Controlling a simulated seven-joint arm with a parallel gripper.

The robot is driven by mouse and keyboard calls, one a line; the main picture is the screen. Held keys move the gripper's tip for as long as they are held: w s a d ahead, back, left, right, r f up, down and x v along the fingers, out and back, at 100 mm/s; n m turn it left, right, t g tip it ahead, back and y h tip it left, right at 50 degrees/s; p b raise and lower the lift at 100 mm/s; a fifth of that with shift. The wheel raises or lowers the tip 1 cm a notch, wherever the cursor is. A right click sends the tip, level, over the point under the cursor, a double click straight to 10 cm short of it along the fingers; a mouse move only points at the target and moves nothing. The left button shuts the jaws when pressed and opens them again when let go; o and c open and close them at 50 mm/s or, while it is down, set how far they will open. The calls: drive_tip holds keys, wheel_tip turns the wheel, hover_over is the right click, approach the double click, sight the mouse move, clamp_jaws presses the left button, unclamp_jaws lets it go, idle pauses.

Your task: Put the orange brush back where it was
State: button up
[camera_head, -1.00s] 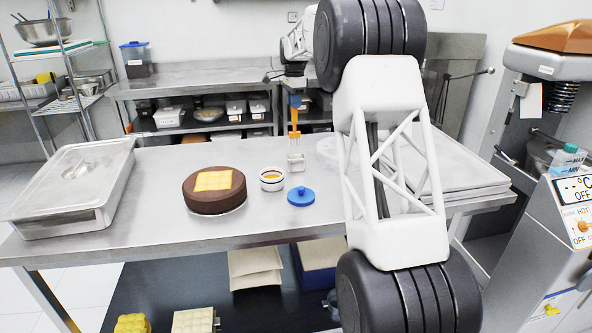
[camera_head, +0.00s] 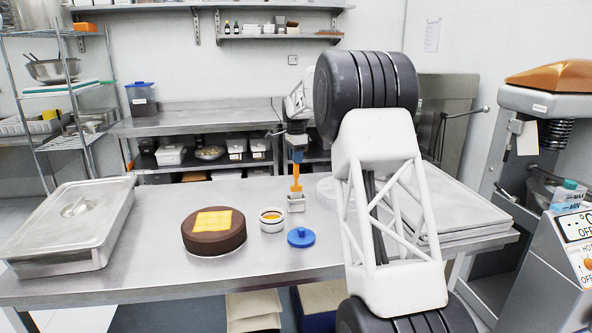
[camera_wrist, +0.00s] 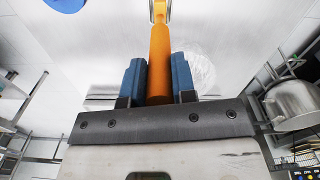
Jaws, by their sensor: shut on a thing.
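The orange brush (camera_head: 296,180) hangs upright from my gripper (camera_head: 296,156) in the head view. The gripper's blue fingers are shut on its handle. The brush's lower end is at the opening of a small square metal holder (camera_head: 296,204) on the table; the bristles look hidden inside it, but I cannot tell how deep. In the wrist view the brush handle (camera_wrist: 160,65) lies between the two blue fingers of my gripper (camera_wrist: 159,78).
On the metal table (camera_head: 160,262) stand a chocolate cake (camera_head: 214,239) with a yellow topping, a white cup (camera_head: 271,225) with orange contents, and a blue lid (camera_head: 301,237) near the holder. A lidded pan (camera_head: 60,238) is at left, stacked trays (camera_head: 470,222) at right.

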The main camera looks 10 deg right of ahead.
sight(296, 175)
drive_tip(key=shift+f, duration=0.25)
drive_tip(key=shift+f, duration=1.95)
drive_tip(key=o, duration=0.9)
wheel_tip(296, 175, up, 12)
drive_tip(key=shift+r, duration=0.1)
